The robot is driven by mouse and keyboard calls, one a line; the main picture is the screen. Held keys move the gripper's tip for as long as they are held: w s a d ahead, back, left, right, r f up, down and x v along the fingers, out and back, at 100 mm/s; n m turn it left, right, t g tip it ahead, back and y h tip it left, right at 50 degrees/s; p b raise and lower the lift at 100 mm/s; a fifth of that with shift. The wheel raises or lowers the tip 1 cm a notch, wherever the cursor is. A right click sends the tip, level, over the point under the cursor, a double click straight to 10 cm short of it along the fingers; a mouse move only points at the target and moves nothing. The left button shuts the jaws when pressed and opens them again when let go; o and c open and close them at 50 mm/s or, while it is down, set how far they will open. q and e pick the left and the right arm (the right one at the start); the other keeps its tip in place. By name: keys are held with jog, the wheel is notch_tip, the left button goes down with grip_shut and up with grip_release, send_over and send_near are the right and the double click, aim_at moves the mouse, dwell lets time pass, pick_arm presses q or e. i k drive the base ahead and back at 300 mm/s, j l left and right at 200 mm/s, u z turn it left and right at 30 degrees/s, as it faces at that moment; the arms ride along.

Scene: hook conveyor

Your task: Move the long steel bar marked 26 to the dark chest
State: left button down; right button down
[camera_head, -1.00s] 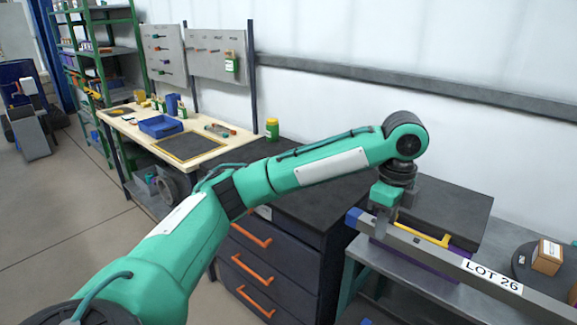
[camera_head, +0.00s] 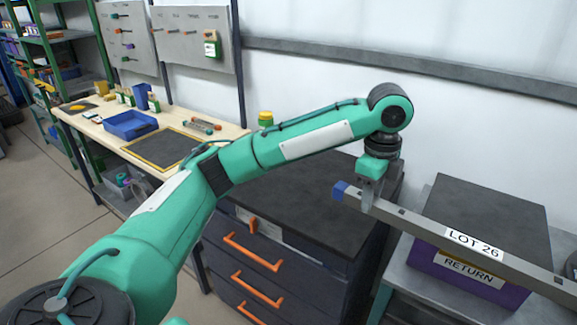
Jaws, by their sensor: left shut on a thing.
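The long steel bar (camera_head: 420,225) is grey with a blue end and a "LOT 26" label. It runs from the middle right to the lower right edge, where its far end is cut off. My left gripper (camera_head: 369,203) is shut on the bar near its blue end. The blue end reaches over the right part of the dark chest's top (camera_head: 290,195), raised above it as far as I can tell. The chest has dark drawers with orange handles. My right gripper is not in view.
A purple box marked "RETURN" (camera_head: 450,284) with a dark lid stands on a grey table (camera_head: 407,280) behind the bar. A wooden workbench (camera_head: 95,133) with a blue tray (camera_head: 130,125) is at the left.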

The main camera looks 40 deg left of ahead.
aim_at(286, 180)
jog(key=i+j+z, duration=0.1)
jog(key=j, duration=1.05)
jog(key=i+j+z, duration=0.1)
jog(key=j, duration=1.05)
jog(key=i+j+z, duration=0.1)
jog(key=j, duration=1.1)
jog(key=i, duration=0.1)
